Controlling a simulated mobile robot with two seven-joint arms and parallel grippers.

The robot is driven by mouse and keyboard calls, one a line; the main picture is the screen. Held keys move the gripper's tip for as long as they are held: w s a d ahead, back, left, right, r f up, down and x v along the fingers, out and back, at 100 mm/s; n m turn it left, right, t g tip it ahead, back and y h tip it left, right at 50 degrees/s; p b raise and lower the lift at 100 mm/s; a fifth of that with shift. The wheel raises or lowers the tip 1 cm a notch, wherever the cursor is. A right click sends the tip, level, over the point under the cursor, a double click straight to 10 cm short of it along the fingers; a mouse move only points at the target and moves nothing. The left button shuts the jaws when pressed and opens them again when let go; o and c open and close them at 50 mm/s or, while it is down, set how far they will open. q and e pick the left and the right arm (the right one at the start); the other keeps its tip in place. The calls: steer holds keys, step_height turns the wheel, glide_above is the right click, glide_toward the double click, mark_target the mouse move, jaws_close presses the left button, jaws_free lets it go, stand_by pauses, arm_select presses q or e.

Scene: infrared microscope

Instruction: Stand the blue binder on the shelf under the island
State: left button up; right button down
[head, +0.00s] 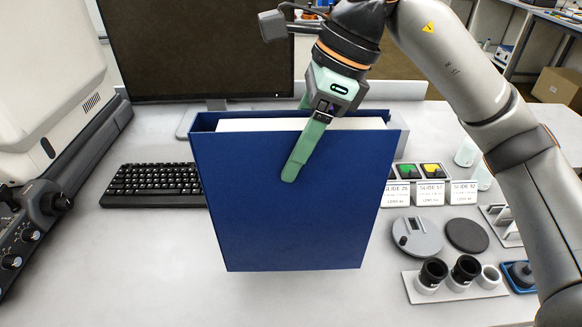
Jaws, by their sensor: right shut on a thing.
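The blue binder (285,205) is upright in the middle of the head view, with its white page edges showing along the top. My right gripper (297,160) comes down from above and is shut on the top part of the binder. One green finger lies over the binder's front face; the other finger is mostly hidden behind it. The binder hangs over the light island top (150,260); whether its lower edge touches the top I cannot tell. The shelf under the island is not in view. My left gripper is not in view.
A monitor (195,50) and keyboard (150,185) stand behind the binder. The microscope (45,80) fills the left. At right are slide boxes (428,193), a grey disc (417,238), a dark disc (466,236) and a lens holder (455,285). The front left top is clear.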

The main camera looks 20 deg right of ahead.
mark_target(294, 206)
steer(key=shift+w+f, duration=0.3)
steer(key=shift+f, duration=0.5)
steer(key=shift+w+f, duration=0.25)
steer(key=shift+f, duration=0.6)
steer(key=shift+w+f, duration=0.3)
steer(key=shift+f, duration=0.6)
steer(key=shift+f+b, duration=0.15)
steer(key=shift+b, duration=0.25)
steer(key=shift+c, duration=0.6)
jaws_free()
